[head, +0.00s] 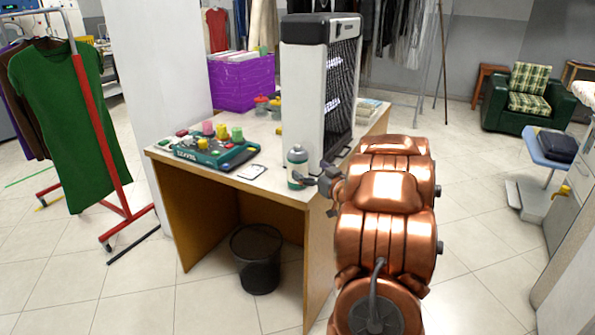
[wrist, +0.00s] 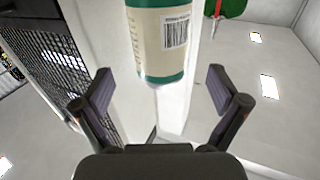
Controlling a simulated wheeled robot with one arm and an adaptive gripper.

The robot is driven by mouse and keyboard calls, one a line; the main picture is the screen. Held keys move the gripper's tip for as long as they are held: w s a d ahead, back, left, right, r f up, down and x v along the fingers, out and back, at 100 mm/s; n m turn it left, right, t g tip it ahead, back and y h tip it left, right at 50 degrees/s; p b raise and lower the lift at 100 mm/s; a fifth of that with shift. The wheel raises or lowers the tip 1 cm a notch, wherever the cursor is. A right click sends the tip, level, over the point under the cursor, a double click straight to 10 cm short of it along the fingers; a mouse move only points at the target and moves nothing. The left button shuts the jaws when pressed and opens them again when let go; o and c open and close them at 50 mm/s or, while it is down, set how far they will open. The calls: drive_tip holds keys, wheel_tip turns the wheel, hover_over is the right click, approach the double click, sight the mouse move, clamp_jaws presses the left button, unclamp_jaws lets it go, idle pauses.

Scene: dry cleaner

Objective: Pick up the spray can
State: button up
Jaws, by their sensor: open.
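The spray can (head: 297,167) is a small teal and white bottle with a grey top. It stands upright at the front right corner of the desk (head: 275,186), in front of a tall white and black device. In the wrist view the can (wrist: 160,40) shows a cream label with a barcode and a teal lower band; its top is cut off. My gripper (head: 318,183) is beside the can at its lower right in the head view. In the wrist view my gripper (wrist: 160,88) is open, its fingers apart on either side of the can's line, with nothing held.
The tall white device (head: 305,90) stands close behind the can. A purple crate (head: 240,84) is farther back. A black bin (head: 258,262) stands below.

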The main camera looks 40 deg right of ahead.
sight(298, 164)
drive_tip(key=shift+w+d+f, duration=0.1)
drive_tip(key=shift+w+f, duration=0.05)
drive_tip(key=shift+w, duration=0.8)
drive_tip(key=shift+w+d+f, duration=0.1)
drive_tip(key=shift+w, duration=0.8)
drive_tip(key=shift+w+d+f, duration=0.1)
drive_tip(key=shift+w+f, duration=0.05)
drive_tip(key=shift+w, duration=0.8)
drive_tip(key=c, duration=1.4)
